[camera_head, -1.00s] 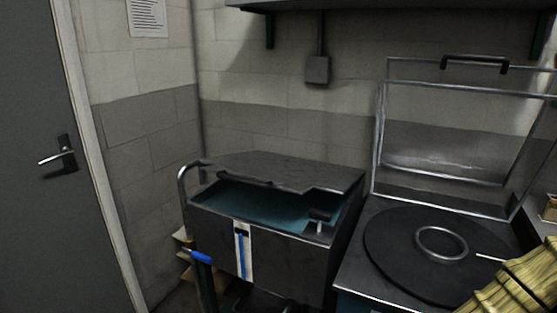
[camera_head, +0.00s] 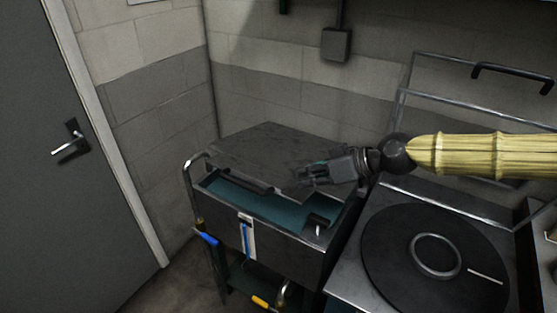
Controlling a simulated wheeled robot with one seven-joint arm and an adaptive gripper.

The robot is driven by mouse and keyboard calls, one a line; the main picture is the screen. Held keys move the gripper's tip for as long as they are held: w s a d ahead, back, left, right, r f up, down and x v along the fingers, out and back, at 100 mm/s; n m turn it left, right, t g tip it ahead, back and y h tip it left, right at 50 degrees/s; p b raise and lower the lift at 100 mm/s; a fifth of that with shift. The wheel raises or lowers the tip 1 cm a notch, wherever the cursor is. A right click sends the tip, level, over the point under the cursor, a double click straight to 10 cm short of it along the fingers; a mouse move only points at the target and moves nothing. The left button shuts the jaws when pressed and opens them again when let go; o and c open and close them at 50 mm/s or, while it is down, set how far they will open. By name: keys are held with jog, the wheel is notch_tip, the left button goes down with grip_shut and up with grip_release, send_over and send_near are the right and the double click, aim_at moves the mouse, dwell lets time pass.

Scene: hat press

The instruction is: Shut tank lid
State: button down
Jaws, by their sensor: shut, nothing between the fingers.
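The tank (camera_head: 285,252) is a dark metal box on a trolley in the middle of the view. Its dark grey lid (camera_head: 262,152) covers the back part of the top, and a strip of teal inside (camera_head: 265,206) shows along the front. A dark handle (camera_head: 246,181) lies along the lid's front edge. My gripper (camera_head: 308,176) is shut and empty, over the right part of the lid near its front edge. I cannot tell whether it touches the lid. My arm comes in from the right.
A press with a round dark plate (camera_head: 437,262) stands to the right, with a raised clear cover (camera_head: 405,135) with a black handle behind it. The trolley rail (camera_head: 188,185) is at the tank's left. A door (camera_head: 60,140) is at the far left.

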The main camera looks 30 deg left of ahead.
jog(key=p+x, duration=0.6)
jog(key=x, duration=0.4)
jog(key=shift+w+a+n, duration=0.3)
jog(key=shift+w+a, duration=0.1)
dwell(0.4)
jog(key=shift+n+t, duration=0.4)
jog(key=shift+t, duration=0.1)
jog(key=s+f+b, duration=0.1)
jog(key=f+b, duration=0.1)
jog(key=f, duration=0.3)
jog(key=s+f+b, duration=0.1)
jog(key=f+b, duration=0.2)
jog(key=f, duration=0.2)
jog(key=s+f+b, duration=0.1)
jog(key=f+b, duration=0.2)
jog(key=f, duration=0.2)
jog(key=shift+s+f, duration=0.25)
jog(key=shift+f, duration=0.05)
jog(key=shift+s, duration=0.1)
